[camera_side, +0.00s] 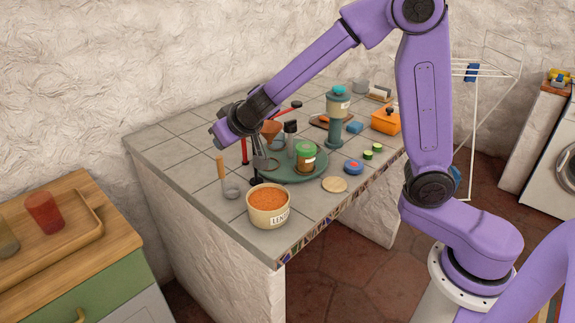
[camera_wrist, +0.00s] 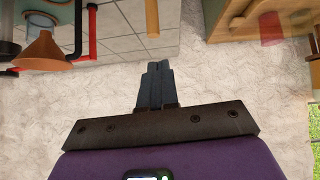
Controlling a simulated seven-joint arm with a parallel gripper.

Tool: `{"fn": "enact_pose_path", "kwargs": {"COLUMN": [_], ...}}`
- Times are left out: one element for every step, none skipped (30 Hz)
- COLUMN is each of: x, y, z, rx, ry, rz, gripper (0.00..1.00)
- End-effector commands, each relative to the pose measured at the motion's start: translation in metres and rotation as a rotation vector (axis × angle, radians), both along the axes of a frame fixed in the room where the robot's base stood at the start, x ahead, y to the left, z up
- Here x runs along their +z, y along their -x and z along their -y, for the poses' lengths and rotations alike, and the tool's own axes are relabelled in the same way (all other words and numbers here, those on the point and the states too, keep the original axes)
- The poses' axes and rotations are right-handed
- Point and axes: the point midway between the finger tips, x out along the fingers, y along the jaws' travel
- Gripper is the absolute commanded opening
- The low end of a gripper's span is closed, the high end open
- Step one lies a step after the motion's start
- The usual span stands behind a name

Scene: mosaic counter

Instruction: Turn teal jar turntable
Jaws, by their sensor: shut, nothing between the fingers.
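The round teal turntable (camera_side: 284,176) lies flat on the tiled counter in the side view. A green-lidded jar (camera_side: 305,158) stands on it, and a grey dark-topped bottle (camera_side: 290,140) stands near its back. The dark stand in front hides part of its left side. My gripper (camera_side: 218,134) is raised above the counter's left part, apart from the turntable; its fingers are hard to make out there. In the wrist view my gripper (camera_wrist: 155,66) has its dark fingers shut together and empty, against the pale wall. The turntable cannot be clearly seen in that view.
A copper funnel (camera_wrist: 42,52) on a red and black stand is close to the turntable. A teal-lidded canister (camera_side: 338,103) and an orange box (camera_side: 386,122) stand farther right.

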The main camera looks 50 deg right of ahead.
Motion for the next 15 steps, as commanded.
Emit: {"fn": "enact_pose_path", "kwargs": {"x": [-0.008, -0.012, -0.018, -0.022, -0.027, -0.033, -0.037, -0.04, -0.045, -0.048, -0.05, -0.053, -0.055, -0.056, -0.057], "y": [-0.004, -0.005, -0.004, -0.002, 0.0, 0.005, 0.009, 0.013, 0.019, 0.023, 0.027, 0.031, 0.034, 0.037, 0.039], "z": [0.014, 0.024, 0.036, 0.044, 0.052, 0.061, 0.068, 0.073, 0.079, 0.083, 0.085, 0.088, 0.09, 0.091, 0.093], "rx": [-0.077, -0.125, -0.185, -0.228, -0.267, -0.316, -0.351, -0.38, -0.415, -0.437, -0.455, -0.476, -0.488, -0.497, -0.507], "ry": [0.039, 0.063, 0.096, 0.118, 0.139, 0.166, 0.182, 0.198, 0.214, 0.225, 0.233, 0.241, 0.247, 0.25, 0.254], "rz": [-0.03, -0.052, -0.087, -0.115, -0.146, -0.19, -0.223, -0.256, -0.298, -0.327, -0.354, -0.385, -0.404, -0.42, -0.437], "gripper": [0.0, 0.0, 0.0, 0.0, 0.0, 0.0, 0.0, 0.0, 0.0, 0.0, 0.0, 0.0, 0.0, 0.0, 0.0]}}
